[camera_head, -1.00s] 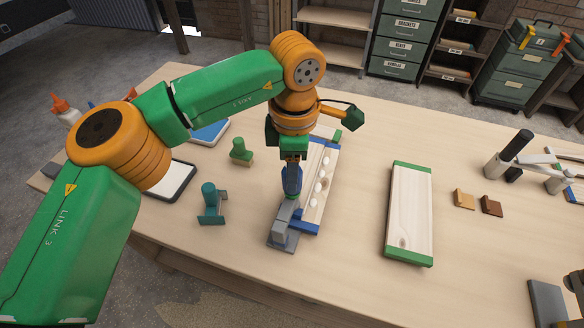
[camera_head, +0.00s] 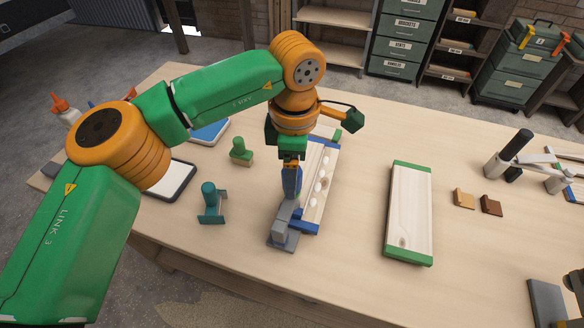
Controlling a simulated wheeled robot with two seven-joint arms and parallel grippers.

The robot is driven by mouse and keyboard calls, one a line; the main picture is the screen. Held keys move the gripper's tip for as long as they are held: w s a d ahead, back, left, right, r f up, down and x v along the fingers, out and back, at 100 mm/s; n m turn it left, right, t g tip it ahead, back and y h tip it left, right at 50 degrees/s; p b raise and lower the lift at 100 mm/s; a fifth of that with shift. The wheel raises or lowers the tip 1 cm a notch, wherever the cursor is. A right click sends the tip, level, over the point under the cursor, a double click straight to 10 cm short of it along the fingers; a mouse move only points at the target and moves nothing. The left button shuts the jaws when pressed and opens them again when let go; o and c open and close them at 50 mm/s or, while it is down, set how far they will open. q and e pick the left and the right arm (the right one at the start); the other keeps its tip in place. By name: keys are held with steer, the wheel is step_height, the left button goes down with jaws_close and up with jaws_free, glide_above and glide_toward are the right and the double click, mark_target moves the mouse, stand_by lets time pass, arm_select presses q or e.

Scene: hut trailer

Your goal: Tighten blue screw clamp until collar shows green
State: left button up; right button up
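A wooden panel with blue end strips (camera_head: 305,227) and a row of white dots lies in the middle of the bench. A clamp with a grey body and foot (camera_head: 283,238) stands at its near left corner, with a blue upright part (camera_head: 291,183) above the grey. My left gripper (camera_head: 291,165) points straight down at the top of this blue part. Its fingers are small and partly hidden, so I cannot tell whether they are closed on it. The collar is too small to read its colour clearly.
A green-ended wooden panel (camera_head: 409,215) lies to the right. A teal clamp-like piece (camera_head: 211,203) and a green one (camera_head: 240,152) stand to the left, near a black-framed tablet (camera_head: 178,183). Tan (camera_head: 463,199) and brown (camera_head: 491,205) blocks sit farther right.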

arm_select(q)
steer(key=shift+r, duration=0.4)
step_height(320, 180, up, 6)
steer(key=shift+s+d+r, duration=0.1)
steer(key=shift+s+r, duration=0.05)
steer(key=shift+r, duration=0.05)
stand_by(0.6)
